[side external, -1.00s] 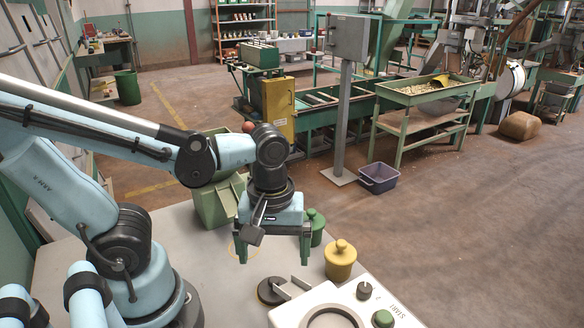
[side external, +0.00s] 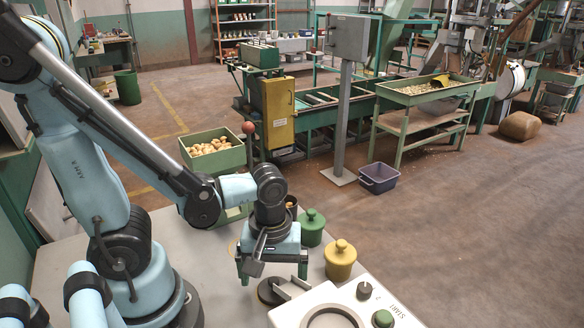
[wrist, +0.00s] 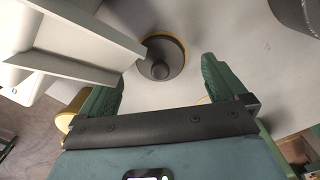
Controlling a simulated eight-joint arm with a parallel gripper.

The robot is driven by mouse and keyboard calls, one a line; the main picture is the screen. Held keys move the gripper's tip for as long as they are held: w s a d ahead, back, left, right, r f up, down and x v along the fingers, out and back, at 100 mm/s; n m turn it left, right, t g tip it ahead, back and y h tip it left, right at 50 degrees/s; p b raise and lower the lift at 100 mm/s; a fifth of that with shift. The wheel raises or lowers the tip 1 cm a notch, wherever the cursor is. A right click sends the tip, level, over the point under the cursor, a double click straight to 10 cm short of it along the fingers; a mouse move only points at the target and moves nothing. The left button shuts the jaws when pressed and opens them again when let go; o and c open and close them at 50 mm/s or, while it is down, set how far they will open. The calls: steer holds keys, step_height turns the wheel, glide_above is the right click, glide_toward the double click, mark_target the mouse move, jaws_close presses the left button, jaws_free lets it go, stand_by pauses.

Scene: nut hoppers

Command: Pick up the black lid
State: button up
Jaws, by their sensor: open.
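The black lid (side external: 267,294) lies flat on the pale tabletop, partly hidden by a grey bar and my gripper in the side view. In the wrist view it is a dark disc with a round knob (wrist: 160,70) and a thin yellow edge around it. My gripper (side external: 273,274) points down just above the lid, its two green fingers apart with nothing between them. In the wrist view the lid appears between and slightly beyond the fingertips (wrist: 160,75). I cannot tell the exact height gap.
A white control box (side external: 345,308) with a green button and grey bars stands close to the lid. A yellow lidded pot (side external: 340,262) and a green lidded pot (side external: 312,230) stand right of my gripper. A green hopper of brown pieces (side external: 213,150) is behind.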

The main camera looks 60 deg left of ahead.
steer(key=shift+f, duration=1.15)
steer(key=c, duration=1.1)
steer(key=shift+r, duration=0.15)
